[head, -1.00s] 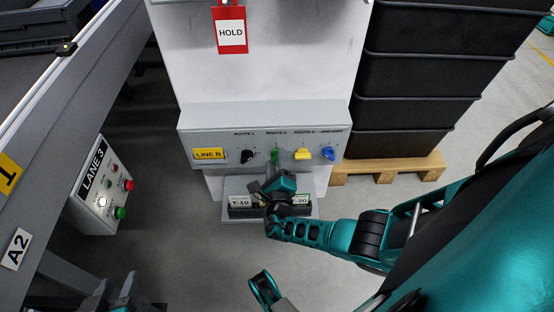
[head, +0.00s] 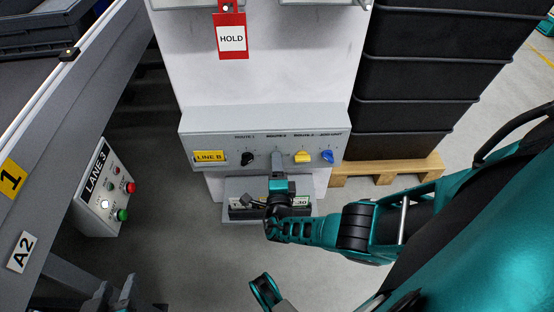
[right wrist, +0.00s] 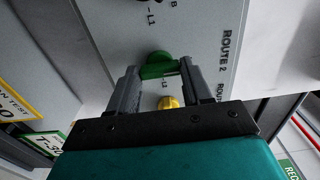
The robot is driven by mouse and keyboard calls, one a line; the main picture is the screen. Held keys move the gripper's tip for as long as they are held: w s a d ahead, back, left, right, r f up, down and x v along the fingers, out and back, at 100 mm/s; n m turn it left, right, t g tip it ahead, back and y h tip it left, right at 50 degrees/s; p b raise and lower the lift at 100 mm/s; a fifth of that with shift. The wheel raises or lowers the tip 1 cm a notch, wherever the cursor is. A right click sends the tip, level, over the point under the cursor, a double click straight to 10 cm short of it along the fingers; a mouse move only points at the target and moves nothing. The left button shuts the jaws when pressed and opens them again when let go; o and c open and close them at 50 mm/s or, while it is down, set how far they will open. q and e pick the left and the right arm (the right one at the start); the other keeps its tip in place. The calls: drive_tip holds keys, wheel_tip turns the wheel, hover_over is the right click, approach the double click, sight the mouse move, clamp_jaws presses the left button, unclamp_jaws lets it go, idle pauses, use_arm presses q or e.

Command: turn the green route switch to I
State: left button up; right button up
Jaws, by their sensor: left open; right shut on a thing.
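The green route switch (right wrist: 158,66) sits between the two fingers of my right gripper (right wrist: 156,75) in the right wrist view, under the ROUTE 2 lettering. The fingers are shut on it. In the head view my right gripper (head: 278,177) is at the lower edge of the grey switch panel (head: 215,125) and hides most of the switch. The position the switch points to is hard to read. My left gripper (head: 116,290) is open and empty at the bottom left of the head view, far from the panel.
A black knob (head: 247,159) is left of the green switch; yellow (head: 303,156) and blue (head: 327,156) knobs are to its right. A tray with labels (head: 237,210) lies below. The LANE 3 box (head: 95,190) stands left, black crates (head: 410,110) right.

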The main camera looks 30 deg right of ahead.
idle(0.4)
drive_tip(key=o, duration=1.1)
drive_tip(key=shift+c, duration=0.2)
